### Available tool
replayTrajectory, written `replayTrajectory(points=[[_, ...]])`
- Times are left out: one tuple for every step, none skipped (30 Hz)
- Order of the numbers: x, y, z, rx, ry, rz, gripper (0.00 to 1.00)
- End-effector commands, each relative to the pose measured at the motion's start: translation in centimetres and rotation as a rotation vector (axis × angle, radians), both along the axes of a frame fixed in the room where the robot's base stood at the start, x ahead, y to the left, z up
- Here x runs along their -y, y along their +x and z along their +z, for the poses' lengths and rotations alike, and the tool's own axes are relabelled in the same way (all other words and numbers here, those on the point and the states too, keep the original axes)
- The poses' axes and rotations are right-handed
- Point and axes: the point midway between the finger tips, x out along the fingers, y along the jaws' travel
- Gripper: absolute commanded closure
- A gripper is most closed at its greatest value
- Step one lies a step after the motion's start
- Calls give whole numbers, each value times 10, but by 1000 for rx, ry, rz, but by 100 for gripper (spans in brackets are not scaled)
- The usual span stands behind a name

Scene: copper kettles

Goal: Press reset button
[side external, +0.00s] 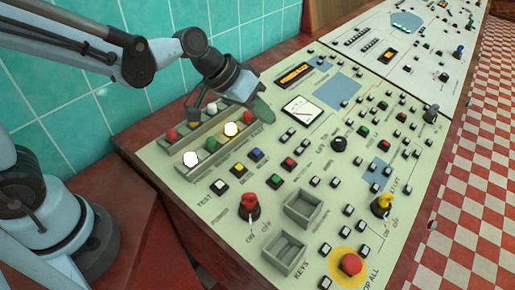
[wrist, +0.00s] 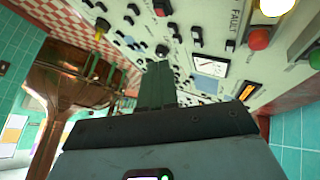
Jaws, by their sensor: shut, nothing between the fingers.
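A cream control panel (side external: 330,215) carries a short row of square push buttons: white (side external: 219,187), yellow (side external: 238,170) and blue (side external: 256,155). "TEST" reads beside the white one; the other labels are too small to read, so I cannot tell which button is reset. My gripper (side external: 262,108) is above the far end of the lamp rows, behind the blue button and apart from it. In the wrist view, my gripper's dark green fingers (wrist: 158,85) are together and empty, with the panel beyond them.
Lamp rows (side external: 211,144), two of them lit, stand beside the buttons. A red knob (side external: 249,204), grey trays (side external: 303,208), a red stop button (side external: 351,264) and a yellow switch (side external: 383,203) rise from the panel. A teal tiled wall (side external: 95,110) is behind.

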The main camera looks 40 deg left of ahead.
Motion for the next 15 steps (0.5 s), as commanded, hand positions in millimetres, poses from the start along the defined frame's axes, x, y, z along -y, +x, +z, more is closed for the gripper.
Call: replayTrajectory(points=[[0, 0, 0, 0, 1, 1, 100], [0, 0, -1, 0, 1, 1, 100], [-1, 0, -2, 0, 1, 1, 100], [-1, 0, -3, 0, 0, 1, 100], [-1, 0, -4, 1, 0, 2, 100], [-2, 1, -7, 1, 0, 2, 100], [-3, 1, -10, 1, 1, 2, 100], [-3, 1, -13, 0, 1, 3, 100], [-4, 1, -17, 0, 1, 3, 100], [-5, 1, -21, 0, 1, 3, 100], [-6, 1, -24, 1, 0, 3, 100], [-7, 0, -30, 1, 0, 3, 100], [-8, 0, -34, 1, 1, 4, 100], [-8, 1, -38, 1, 2, 3, 100], [-10, 1, -43, 1, 2, 3, 100]])
